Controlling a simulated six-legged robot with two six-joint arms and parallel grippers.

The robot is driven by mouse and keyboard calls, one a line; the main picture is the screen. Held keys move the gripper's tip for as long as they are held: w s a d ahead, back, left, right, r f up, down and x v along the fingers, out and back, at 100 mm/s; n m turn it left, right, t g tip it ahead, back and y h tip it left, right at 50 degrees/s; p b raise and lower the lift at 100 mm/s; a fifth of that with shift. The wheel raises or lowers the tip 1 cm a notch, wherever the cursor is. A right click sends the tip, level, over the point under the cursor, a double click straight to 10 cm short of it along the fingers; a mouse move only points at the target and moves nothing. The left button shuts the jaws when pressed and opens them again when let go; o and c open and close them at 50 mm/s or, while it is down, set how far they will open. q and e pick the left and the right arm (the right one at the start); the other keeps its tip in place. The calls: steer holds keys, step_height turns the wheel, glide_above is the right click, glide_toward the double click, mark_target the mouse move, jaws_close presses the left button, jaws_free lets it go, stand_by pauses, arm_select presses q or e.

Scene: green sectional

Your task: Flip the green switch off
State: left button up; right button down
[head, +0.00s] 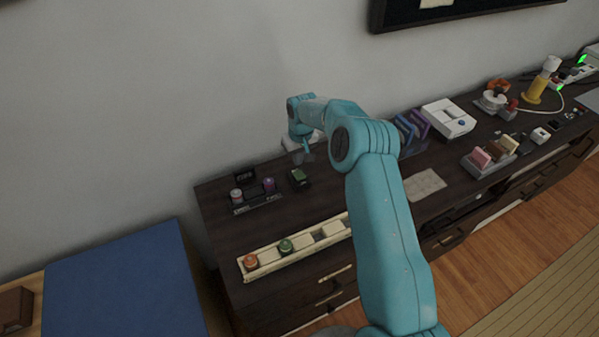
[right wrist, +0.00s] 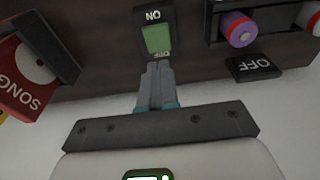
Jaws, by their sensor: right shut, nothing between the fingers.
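The green switch (head: 298,176) sits in a small dark housing on the dark cabinet top, near the wall. In the right wrist view its green rocker (right wrist: 158,40) faces the camera, with "ON" lettering upside down above it and partly covered lettering below it. My right gripper (head: 304,157) is over the wall side of the switch. In the right wrist view its fingers (right wrist: 158,68) are together and empty, with the tips at the switch's lower edge. I cannot tell whether they touch it. My left gripper is not in view.
A red "SONG" box (right wrist: 28,78) is on the other side. A long cream tray (head: 300,249) with round buttons lies in front. The wall is close behind.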

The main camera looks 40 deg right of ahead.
mark_target(298, 173)
steer(key=shift+w+r+p, duration=0.2)
steer(key=shift+r+p, duration=0.15)
steer(key=shift+r, duration=0.45)
step_height(298, 173, up, 3)
steer(key=shift+f+p, duration=0.1)
steer(key=shift+p, duration=0.55)
steer(key=shift+s, duration=0.15)
